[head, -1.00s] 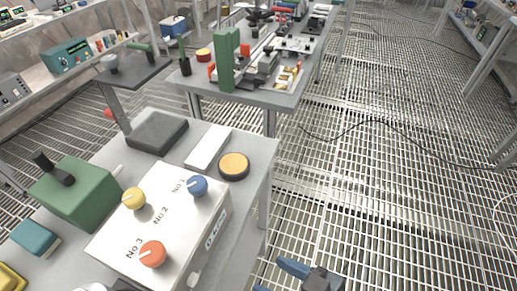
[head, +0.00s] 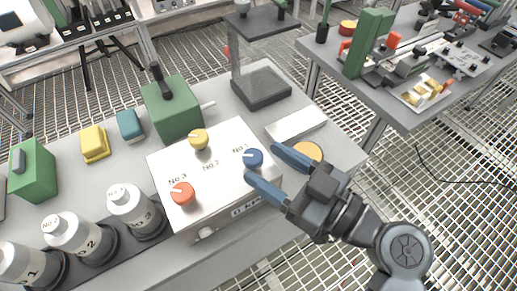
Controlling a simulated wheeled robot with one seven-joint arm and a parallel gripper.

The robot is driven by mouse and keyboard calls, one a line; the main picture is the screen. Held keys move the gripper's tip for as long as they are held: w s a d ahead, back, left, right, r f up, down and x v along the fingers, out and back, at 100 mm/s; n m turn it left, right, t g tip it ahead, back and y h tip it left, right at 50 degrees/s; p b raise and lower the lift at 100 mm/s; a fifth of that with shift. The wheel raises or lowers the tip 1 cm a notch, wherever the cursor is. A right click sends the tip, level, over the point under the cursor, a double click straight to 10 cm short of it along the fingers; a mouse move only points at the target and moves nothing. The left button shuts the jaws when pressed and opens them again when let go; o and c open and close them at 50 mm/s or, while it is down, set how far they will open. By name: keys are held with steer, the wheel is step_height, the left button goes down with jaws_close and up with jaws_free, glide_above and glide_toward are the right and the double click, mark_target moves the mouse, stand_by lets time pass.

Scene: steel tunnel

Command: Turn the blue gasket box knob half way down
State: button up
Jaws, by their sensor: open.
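The blue knob (head: 253,158) sits on the right side of the sloped top of a white box (head: 215,203), beside the label No.1. A yellow knob (head: 198,139) marked No.2 and an orange-red knob (head: 182,193) marked No.3 are on the same face. My gripper (head: 262,163) comes in from the lower right with its two blue fingers spread and empty. In the picture its fingertips lie around the blue knob, one above right and one below. I cannot tell whether they touch it or hover above it.
A yellow-topped round button (head: 308,152) is partly behind my gripper. A white plate (head: 296,124) and dark block (head: 262,90) lie behind the box. A green box with a black lever (head: 172,108) stands at back left, white bottles (head: 133,205) at left.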

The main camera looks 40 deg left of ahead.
mark_target(261, 162)
steer(key=shift+a+p, duration=0.3)
steer(key=shift+a, duration=1.65)
steer(key=shift+c, duration=0.4)
steer(key=c, duration=0.9)
